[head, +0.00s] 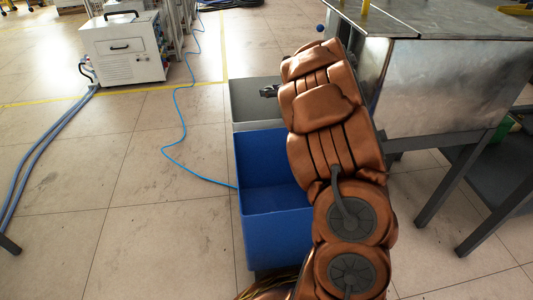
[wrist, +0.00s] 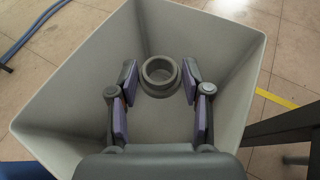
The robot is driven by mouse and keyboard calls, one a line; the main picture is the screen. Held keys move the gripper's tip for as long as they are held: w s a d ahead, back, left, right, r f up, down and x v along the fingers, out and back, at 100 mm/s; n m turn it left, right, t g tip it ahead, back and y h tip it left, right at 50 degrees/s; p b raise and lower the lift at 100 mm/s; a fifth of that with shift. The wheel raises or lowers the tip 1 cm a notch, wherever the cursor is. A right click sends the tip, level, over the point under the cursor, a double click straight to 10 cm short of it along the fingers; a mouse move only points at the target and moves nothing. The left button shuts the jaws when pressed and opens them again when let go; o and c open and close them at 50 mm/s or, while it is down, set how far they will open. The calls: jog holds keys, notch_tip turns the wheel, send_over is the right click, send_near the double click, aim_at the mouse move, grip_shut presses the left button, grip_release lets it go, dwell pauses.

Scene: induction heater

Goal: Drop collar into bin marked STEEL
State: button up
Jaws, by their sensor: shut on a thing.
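The collar (wrist: 159,91) is a short grey ring with an open middle. In the wrist view it sits between the two finger pads of my gripper (wrist: 158,77), and my gripper is shut on it. Below it is the inside of a grey bin (wrist: 72,85), whose walls surround the collar and fingers in the picture. In the head view my gripper (head: 269,91) is a small dark shape over the grey bin (head: 256,84); the collar cannot be made out there. No STEEL marking is readable in either view.
A blue bin (head: 262,228) stands directly in front of the grey one and looks empty. A metal bench (head: 450,85) with legs is close on the right. A white machine (head: 123,48) stands at the back left. Hoses and a blue cable cross the otherwise clear floor.

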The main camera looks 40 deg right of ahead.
jog(key=shift+f, duration=0.1)
jog(key=o, duration=1.3)
jog(key=shift+o, duration=0.2)
jog(key=v, duration=0.7)
jog(key=shift+s, duration=0.25)
